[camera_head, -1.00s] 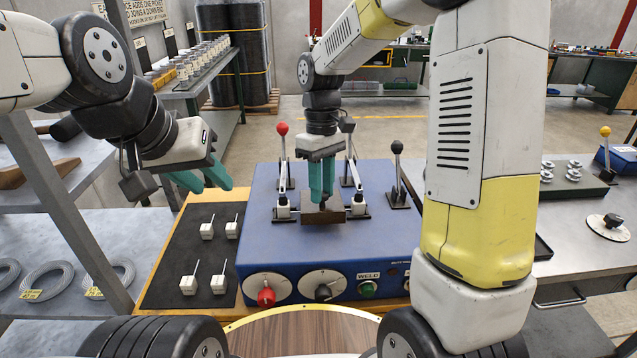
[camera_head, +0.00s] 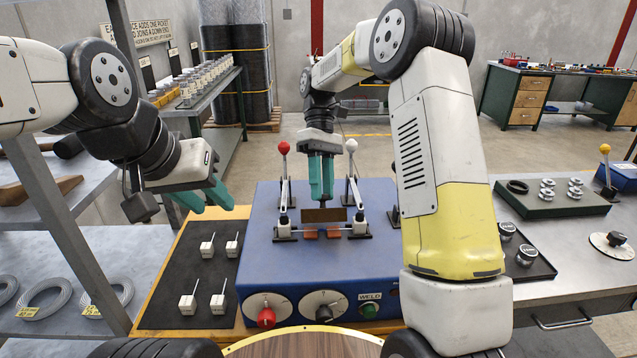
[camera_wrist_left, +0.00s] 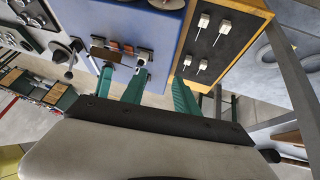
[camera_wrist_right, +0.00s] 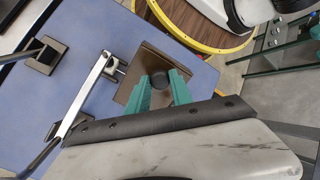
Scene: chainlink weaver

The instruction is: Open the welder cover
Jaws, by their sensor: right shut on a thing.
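The blue welder box (camera_head: 350,268) stands in the middle of the head view, with dials and a green WELD button on its front. Its brown cover (camera_head: 323,215) stands tilted up between two clamp posts, with copper-orange blocks (camera_head: 322,233) showing in front of and below it. My right gripper (camera_head: 321,192) is over the cover with its fingers closed on the cover's dark round knob (camera_wrist_right: 160,79). The right wrist view shows the brown cover plate (camera_wrist_right: 126,90) around that knob. My left gripper (camera_head: 207,203) is open and empty above the dark mat, left of the welder.
Two levers, red-topped (camera_head: 284,148) and white-topped (camera_head: 351,146), flank the cover. The dark mat (camera_head: 208,273) at left holds several small white blocks with pins. Trays with metal parts (camera_head: 550,198) lie on the right bench. My right arm hides the welder's right side.

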